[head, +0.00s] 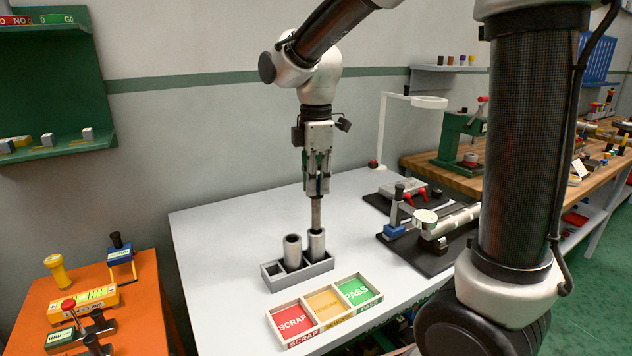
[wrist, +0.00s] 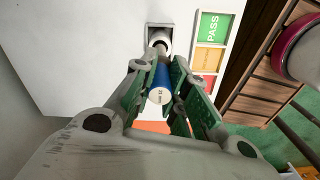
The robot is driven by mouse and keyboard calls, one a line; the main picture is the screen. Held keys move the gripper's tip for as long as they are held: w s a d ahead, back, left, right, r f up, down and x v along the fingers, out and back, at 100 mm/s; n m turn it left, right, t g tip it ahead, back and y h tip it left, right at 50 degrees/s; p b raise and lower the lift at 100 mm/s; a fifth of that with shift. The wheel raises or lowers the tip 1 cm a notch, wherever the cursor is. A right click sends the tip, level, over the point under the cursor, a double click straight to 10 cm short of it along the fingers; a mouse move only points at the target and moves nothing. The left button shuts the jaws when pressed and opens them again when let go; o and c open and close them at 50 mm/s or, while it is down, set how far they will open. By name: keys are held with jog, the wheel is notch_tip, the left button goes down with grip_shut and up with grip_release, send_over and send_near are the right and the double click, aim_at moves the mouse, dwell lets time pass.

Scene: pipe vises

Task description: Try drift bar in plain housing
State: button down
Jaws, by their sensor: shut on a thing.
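My gripper (head: 318,188) is shut on the drift bar (head: 316,212), a grey rod hanging upright below the fingers. Its blue grip with a small pale label on the end (wrist: 161,84) shows between the green fingers in the wrist view. The bar's lower end meets the top of the right-hand grey housing (head: 316,243); I cannot tell how far it is inside. A second grey housing (head: 292,252) stands beside it to the left, its dark bore showing. Both stand in a grey rack (head: 302,274). I cannot tell which housing is plain.
A tray with red SCRAP (head: 292,322), yellow (head: 325,304) and green PASS (head: 357,290) sections lies in front of the rack. A vise with a pipe (head: 440,222) stands on a black mat to the right. The table's left is clear.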

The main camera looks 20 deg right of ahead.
aim_at(316, 201)
jog(key=shift+f, duration=1.7)
dwell(1.4)
jog(key=c, duration=1.7)
grip_release()
jog(key=shift+c, duration=0.2)
